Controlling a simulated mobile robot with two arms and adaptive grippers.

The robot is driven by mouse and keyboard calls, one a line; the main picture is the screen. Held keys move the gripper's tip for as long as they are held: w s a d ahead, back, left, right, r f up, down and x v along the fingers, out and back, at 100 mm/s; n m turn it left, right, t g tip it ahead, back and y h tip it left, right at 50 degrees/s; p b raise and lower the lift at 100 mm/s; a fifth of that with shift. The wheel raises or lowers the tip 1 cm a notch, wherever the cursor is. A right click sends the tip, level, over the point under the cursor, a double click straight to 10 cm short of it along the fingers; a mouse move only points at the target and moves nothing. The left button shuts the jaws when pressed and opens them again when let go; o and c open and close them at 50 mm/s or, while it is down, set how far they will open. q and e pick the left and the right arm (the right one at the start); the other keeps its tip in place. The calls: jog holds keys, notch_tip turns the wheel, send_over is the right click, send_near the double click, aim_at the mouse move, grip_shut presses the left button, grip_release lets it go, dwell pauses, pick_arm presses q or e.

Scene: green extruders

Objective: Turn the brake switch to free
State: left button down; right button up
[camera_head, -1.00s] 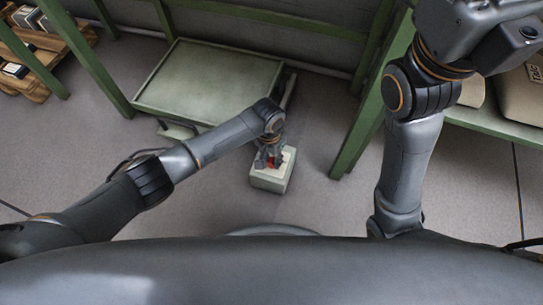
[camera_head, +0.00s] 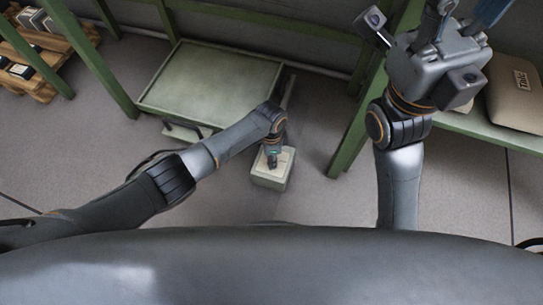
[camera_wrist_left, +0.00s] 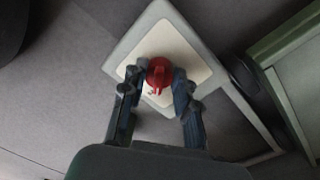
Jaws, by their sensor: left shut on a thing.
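The brake switch is a red round knob (camera_wrist_left: 160,74) on a cream plate, on top of a pale grey-green box (camera_head: 270,182). In the left wrist view, the two fingers of my left gripper (camera_wrist_left: 159,80) are shut on the knob from both sides. In the head view my left gripper (camera_head: 273,158) points down onto the box top and hides the knob. My right gripper (camera_head: 462,20) is raised at the upper right, away from the box. Its fingertips are cut off by the top edge.
A low green-topped platform (camera_head: 210,85) stands just behind and left of the box, with a bar beside it. A green rack post (camera_head: 350,140) stands to the right. A sack (camera_head: 515,95) lies on the right shelf. Floor in front of the box is clear.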

pick_arm(q)
jog(key=shift+m, duration=0.8)
jog(key=c, duration=1)
grip_release()
notch_tip(320, 180, up, 12)
jog(key=shift+w, duration=0.3)
